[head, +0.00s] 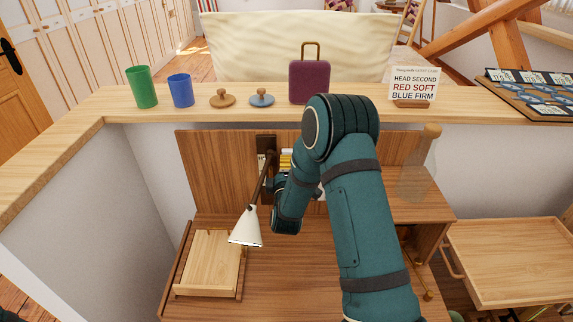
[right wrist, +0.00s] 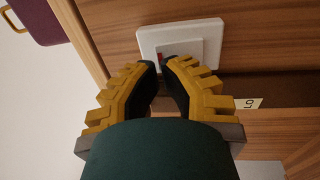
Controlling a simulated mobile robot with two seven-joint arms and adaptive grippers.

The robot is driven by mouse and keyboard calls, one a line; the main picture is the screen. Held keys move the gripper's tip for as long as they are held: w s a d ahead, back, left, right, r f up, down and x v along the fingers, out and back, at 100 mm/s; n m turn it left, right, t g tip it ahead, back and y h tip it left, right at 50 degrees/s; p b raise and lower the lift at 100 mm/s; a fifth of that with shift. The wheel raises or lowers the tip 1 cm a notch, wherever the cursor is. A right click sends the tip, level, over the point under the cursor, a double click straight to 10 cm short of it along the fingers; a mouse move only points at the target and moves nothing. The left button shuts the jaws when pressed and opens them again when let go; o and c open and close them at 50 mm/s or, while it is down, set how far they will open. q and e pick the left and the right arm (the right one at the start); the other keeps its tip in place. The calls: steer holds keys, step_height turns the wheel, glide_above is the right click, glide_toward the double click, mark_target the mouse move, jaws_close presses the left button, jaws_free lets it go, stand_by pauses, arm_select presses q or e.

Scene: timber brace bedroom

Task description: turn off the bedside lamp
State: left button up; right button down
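The bedside lamp (head: 246,228) has a white cone shade on a thin brown arm, hanging from a dark mount on the wooden back panel. I cannot tell whether it is lit. In the right wrist view a white switch plate (right wrist: 181,43) sits on a wood panel, with a small red mark near my fingertips. My right gripper (right wrist: 162,65) points at the plate's lower middle, its fingertips almost together with nothing seen between them. Whether they touch the switch is unclear. In the head view the right gripper (head: 270,188) is partly hidden beside the lamp arm.
A shelf above holds a green cup (head: 141,88), a blue cup (head: 180,91), two knobbed lids, a purple case (head: 309,82) and a sign (head: 413,83). A wooden tray (head: 210,262) lies on the desk below the lamp. A small wooden table (head: 510,260) stands right.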

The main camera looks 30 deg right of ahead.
steer(key=shift+w+d, duration=0.15)
steer(key=shift+w, duration=0.05)
steer(key=p, duration=0.1)
steer(key=w+g+p, duration=0.1)
steer(key=shift+d+r+g+y+p, duration=0.3)
steer(key=shift+r+p, duration=0.1)
steer(key=shift+s, duration=0.1)
